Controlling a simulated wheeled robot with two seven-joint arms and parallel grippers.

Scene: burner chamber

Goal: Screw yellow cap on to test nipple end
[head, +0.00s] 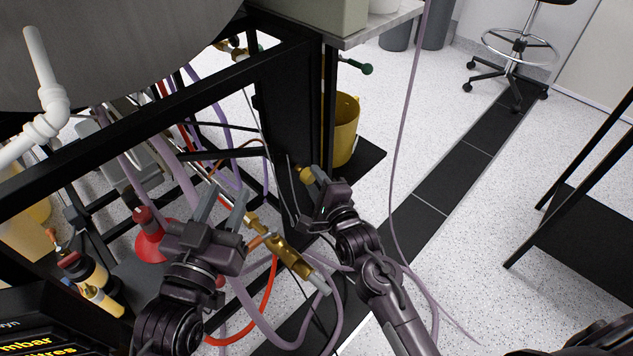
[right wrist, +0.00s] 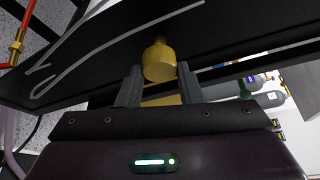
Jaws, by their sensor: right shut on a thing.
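The yellow cap (head: 305,174) is at the tips of my right gripper (head: 312,180), beside the black frame post. In the right wrist view the cap (right wrist: 158,60) sits between the two fingers, its narrow end pointing away from the gripper. A brass valve assembly (head: 290,256) lies just right of the left gripper, below and apart from the cap. I cannot tell which of its ends is the test nipple.
A black frame (head: 285,100) stands close behind the right gripper. Purple hoses (head: 335,305) and an orange hose (head: 268,305) hang around the brass assembly. A yellow bucket (head: 345,130) stands behind the post. The floor to the right is mostly clear, up to a black table (head: 590,230).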

